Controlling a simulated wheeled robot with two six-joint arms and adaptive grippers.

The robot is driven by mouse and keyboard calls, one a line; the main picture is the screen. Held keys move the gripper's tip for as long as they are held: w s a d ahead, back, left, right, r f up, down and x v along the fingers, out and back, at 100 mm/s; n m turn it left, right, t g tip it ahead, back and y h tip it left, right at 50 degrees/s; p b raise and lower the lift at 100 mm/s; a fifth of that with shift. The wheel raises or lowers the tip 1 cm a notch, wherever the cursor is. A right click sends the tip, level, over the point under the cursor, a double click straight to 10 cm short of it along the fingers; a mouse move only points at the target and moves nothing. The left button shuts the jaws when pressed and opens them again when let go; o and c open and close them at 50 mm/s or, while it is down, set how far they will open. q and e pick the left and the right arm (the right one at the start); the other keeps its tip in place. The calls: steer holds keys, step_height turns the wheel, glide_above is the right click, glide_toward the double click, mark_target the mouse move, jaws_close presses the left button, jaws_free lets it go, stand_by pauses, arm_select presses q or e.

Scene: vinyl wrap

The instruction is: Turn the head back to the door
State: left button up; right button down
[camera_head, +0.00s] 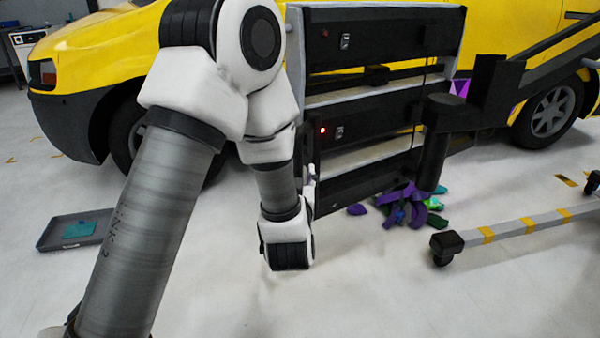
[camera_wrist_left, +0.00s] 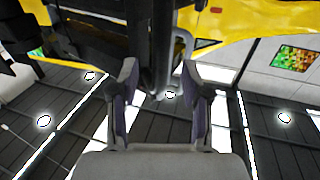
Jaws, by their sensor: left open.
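The lamp head (camera_head: 375,90) is a rack of black panels on a stand, in front of the yellow vehicle (camera_head: 110,45). A small red light glows on its lower panel. The head covers much of the vehicle's side, so I cannot make out the door's outline. My left gripper (camera_head: 311,165) points up beside the head's left edge, partly hidden by my wrist. In the left wrist view my left gripper (camera_wrist_left: 158,78) is open, its fingers on either side of a grey upright bar (camera_wrist_left: 180,55). I cannot tell whether they touch it. My right gripper is not in view.
The stand's wheeled leg (camera_head: 520,225) with yellow bands lies across the right floor. Purple and green scraps (camera_head: 405,205) lie under the head. A grey tray (camera_head: 75,230) is on the floor at left. The front middle floor is clear.

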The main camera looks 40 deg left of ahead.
arm_select(q)
steer(key=x, duration=0.5)
steer(key=shift+a+f+b, duration=0.1)
steer(key=shift+b, duration=0.25)
jaws_close()
steer(key=w+a+m+t+h+p, duration=0.2)
steer(key=w+a+m+h+p, duration=0.2)
steer(key=w+a, duration=0.6)
steer(key=a+h+p, duration=0.1)
steer(key=a, duration=0.1)
steer(key=shift+a+h, duration=0.25)
steer(key=shift+h, duration=0.05)
